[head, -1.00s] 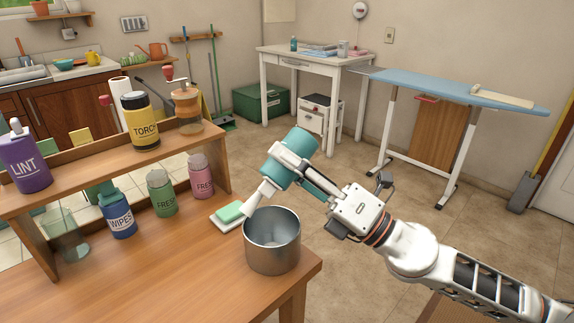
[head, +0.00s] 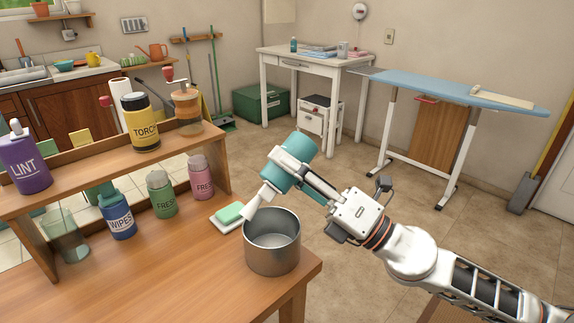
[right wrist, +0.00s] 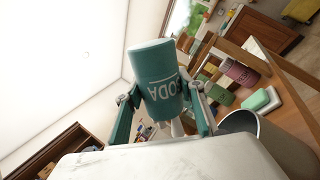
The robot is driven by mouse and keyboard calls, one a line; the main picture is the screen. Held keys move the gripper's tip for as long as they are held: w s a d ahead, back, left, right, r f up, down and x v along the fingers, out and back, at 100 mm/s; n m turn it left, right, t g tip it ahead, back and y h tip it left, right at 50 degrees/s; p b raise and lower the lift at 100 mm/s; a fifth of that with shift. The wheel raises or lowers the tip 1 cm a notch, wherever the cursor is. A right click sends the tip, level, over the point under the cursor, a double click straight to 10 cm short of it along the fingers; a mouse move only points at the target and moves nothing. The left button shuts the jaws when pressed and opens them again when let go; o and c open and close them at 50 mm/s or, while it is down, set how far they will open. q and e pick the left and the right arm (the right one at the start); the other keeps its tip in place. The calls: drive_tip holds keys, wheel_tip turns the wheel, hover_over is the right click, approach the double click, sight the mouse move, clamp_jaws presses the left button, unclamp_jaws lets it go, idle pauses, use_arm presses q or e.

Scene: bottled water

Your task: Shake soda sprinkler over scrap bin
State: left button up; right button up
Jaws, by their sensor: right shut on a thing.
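The teal soda sprinkler (head: 280,179) is tipped far over, its white nozzle (head: 257,202) pointing down and left. In the head view the nozzle tip overlaps the back left rim of the metal scrap bin (head: 272,254); its exact height over the bin is hard to tell. The bin stands upright at the table's right corner. My right gripper (head: 291,168) is shut around the sprinkler's body. In the right wrist view the sprinkler (right wrist: 158,75) shows its upside-down SODA label between the fingers, with the bin (right wrist: 262,140) to its right. My left gripper is not in view.
A green and white sponge (head: 229,213) lies on a small dish left of the bin. The table's front middle is clear.

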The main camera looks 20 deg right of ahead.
drive_tip(key=shift+f, duration=1.1)
drive_tip(key=shift+r, duration=1.8)
drive_tip(key=shift+f, duration=1.8)
